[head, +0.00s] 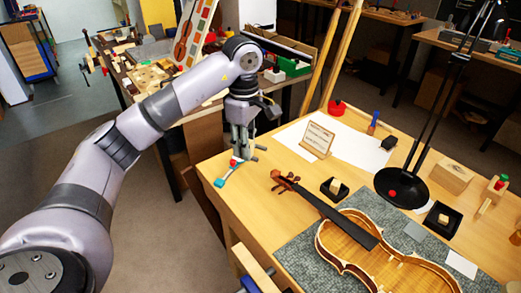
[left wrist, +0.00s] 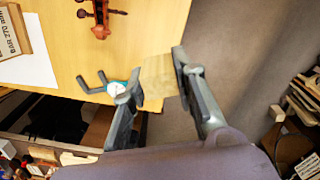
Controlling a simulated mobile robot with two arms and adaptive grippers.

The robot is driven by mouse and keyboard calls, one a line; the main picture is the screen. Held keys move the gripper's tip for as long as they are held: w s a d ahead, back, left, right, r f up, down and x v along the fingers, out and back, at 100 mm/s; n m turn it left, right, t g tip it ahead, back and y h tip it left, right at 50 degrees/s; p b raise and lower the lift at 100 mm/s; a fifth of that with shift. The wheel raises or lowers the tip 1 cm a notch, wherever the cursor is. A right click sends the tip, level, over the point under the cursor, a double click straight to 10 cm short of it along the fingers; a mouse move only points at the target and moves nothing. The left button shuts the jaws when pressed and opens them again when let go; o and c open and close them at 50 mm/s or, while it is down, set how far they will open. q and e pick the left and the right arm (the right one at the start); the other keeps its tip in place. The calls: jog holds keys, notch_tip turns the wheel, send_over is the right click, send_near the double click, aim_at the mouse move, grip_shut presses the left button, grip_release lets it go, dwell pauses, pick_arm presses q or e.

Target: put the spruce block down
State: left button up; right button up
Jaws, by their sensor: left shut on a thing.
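My left gripper (head: 238,150) is over the left edge of the bench (head: 219,166), fingers pointing down. In the left wrist view my left gripper (left wrist: 160,105) has its two fingers apart, with a pale wooden piece between them, which looks like the spruce block (left wrist: 158,78). The piece is blurred against the bench edge; I cannot tell whether it touches the bench. In the head view I cannot make the block out at the fingers. My right gripper is in neither view.
A teal-ended clamp-like tool (head: 220,183) sits at the bench edge beside my gripper. A violin body (head: 350,235) lies on a grey mat (head: 295,255). Black trays (head: 335,188) with small pieces, a wooden card stand (head: 317,140) and a black lamp (head: 402,186) stand to the right.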

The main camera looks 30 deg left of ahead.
pick_arm(q)
jog(key=shift+r, duration=0.35)
jog(key=s+d+f+m, duration=0.4)
jog(key=s+d+m, duration=0.2)
jog(key=m, duration=0.3)
jog(key=s+d+f+m, duration=0.4)
jog(key=s+d+m, duration=0.3)
jog(key=s+m, duration=0.2)
jog(key=shift+d+f+m, duration=0.2)
jog(key=shift+f+m, duration=0.05)
jog(key=shift+m, duration=0.05)
